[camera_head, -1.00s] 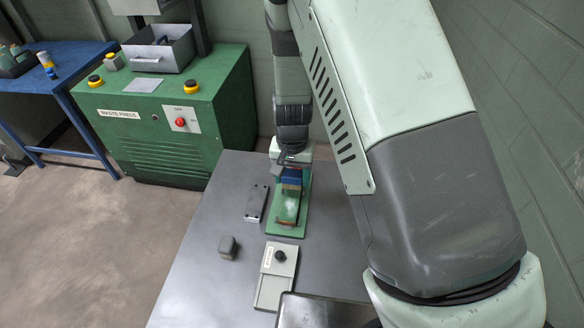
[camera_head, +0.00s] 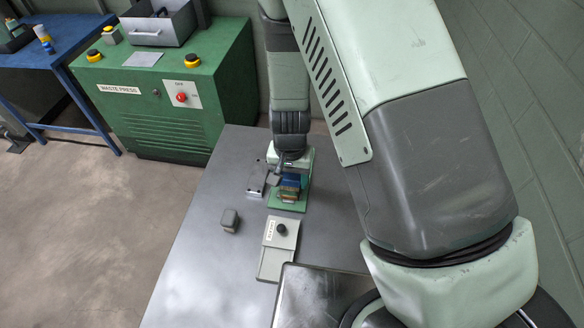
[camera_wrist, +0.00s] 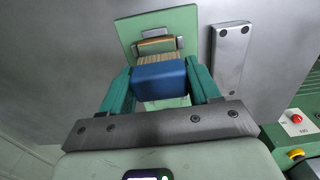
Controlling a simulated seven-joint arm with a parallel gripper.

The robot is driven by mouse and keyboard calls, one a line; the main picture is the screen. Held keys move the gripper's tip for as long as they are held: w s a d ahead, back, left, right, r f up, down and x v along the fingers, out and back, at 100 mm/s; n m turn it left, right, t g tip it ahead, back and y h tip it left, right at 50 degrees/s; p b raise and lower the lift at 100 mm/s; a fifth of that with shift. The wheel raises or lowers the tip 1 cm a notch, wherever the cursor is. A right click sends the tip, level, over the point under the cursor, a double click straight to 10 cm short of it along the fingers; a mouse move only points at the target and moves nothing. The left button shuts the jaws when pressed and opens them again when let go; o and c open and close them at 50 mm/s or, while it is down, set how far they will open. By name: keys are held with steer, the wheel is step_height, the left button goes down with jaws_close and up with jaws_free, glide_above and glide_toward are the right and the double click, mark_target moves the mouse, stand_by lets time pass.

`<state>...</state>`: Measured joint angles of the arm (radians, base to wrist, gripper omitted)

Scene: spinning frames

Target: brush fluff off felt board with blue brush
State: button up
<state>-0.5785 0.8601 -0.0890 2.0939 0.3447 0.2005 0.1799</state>
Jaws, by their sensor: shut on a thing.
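My gripper (camera_wrist: 159,84) is shut on the blue brush (camera_wrist: 160,80), with one green finger on each side of its blue block. Tan bristles (camera_wrist: 158,60) show beyond the block in the wrist view. The brush (camera_head: 291,181) is over the near part of the board with the green base (camera_head: 285,206). The board (camera_wrist: 186,20) also shows behind the brush in the wrist view, with a brown, metal-edged piece (camera_wrist: 157,45) at its end. Most of its surface is hidden by the brush and gripper. I cannot make out fluff or tell whether the bristles touch the board.
A grey metal bar (camera_head: 257,178) lies left of the board, also in the wrist view (camera_wrist: 229,58). A labelled pale box with a black knob (camera_head: 278,250) stands nearer, with a small grey block (camera_head: 230,221) to its left. The table's left side is clear. A green waste press (camera_head: 170,110) stands beyond.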

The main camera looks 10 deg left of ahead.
steer(key=shift+s, duration=0.9)
steer(key=shift+w, duration=3.85)
step_height(320, 180, up, 8)
steer(key=w+a+f, duration=0.1)
steer(key=w+a, duration=0.1)
steer(key=a, duration=1.5)
steer(key=f, duration=0.6)
steer(key=shift+s+a+f, duration=0.1)
steer(key=shift+s+a, duration=0.1)
steer(key=shift+a, duration=0.1)
steer(key=shift+f, duration=2)
